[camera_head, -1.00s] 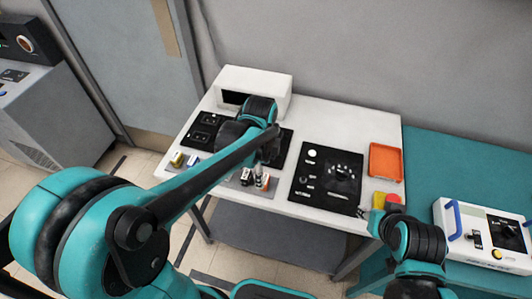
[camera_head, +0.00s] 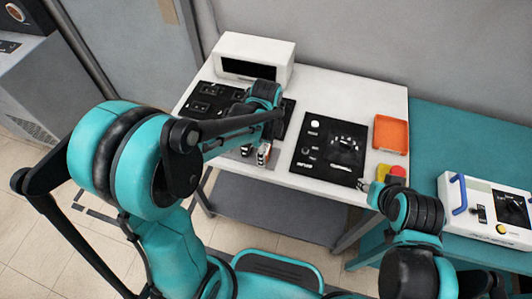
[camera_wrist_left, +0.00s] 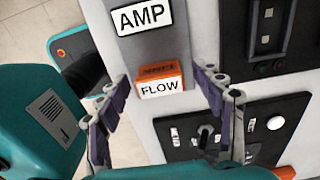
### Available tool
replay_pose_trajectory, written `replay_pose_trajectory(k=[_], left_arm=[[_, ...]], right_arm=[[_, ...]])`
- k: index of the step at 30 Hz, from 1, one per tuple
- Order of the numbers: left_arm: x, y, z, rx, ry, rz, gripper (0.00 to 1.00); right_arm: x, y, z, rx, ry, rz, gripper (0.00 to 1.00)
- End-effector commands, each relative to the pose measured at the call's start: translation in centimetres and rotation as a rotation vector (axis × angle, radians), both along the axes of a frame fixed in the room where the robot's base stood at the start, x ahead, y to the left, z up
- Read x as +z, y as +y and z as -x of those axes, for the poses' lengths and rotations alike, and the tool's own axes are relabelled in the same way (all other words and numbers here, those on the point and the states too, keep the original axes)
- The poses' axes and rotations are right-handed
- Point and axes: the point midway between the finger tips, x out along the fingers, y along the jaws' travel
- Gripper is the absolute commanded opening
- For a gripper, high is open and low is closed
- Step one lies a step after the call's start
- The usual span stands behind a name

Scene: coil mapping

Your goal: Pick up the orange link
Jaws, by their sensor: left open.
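The orange link (camera_wrist_left: 160,72) is a small block with a white face reading FLOW. In the left wrist view it lies on a grey strip, between the fingers of my left gripper (camera_wrist_left: 163,84). The gripper is open, with a gap on both sides of the block. In the head view the left gripper (camera_head: 263,145) is over the front of the white table, and the link is small and partly hidden there. My right gripper (camera_head: 366,186) is at the table's front right; its jaws are too small to read.
A white AMP block (camera_wrist_left: 142,17) lies close to the link. The white table (camera_head: 385,105) also bears a black dial panel (camera_head: 318,160), an orange tray (camera_head: 391,133), yellow and red blocks (camera_head: 397,172) and a white box (camera_head: 270,50). A teal bench (camera_head: 470,140) stands to the right.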

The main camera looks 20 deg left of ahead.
Motion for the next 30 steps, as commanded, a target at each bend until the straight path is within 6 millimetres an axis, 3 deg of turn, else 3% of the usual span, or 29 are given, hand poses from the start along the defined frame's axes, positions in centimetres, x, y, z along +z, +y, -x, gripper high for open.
replay_pose_trajectory(k=[1, 6, 20, 28, 30], left_arm=[[0.0, 0.0, 0.0, 0.0, 0.0, 0.0, 0.59], [0.0, 0.0, 0.0, 0.0, 0.0, 0.0, 0.14], [0.5, 0.0, 0.0, 0.0, 0.0, 0.0, 0.13], [4.6, 0.0, 0.0, 0.0, 0.0, 0.0, 0.13], [5.4, -1.6, 0.5, -0.006, 0.0, 0.0, 0.13]], right_arm=[[0.0, 0.0, 0.0, 0.0, 0.0, 0.0, 0.4], [0.0, 0.0, 0.0, 0.0, 0.0, 0.0, 0.4], [0.3, 0.0, 0.0, 0.0, 0.0, 0.0, 0.4], [2.4, 0.0, 0.0, 0.0, 0.0, 0.0, 0.4], [2.8, 0.0, 0.0, 0.0, 0.0, 0.0, 0.4]])
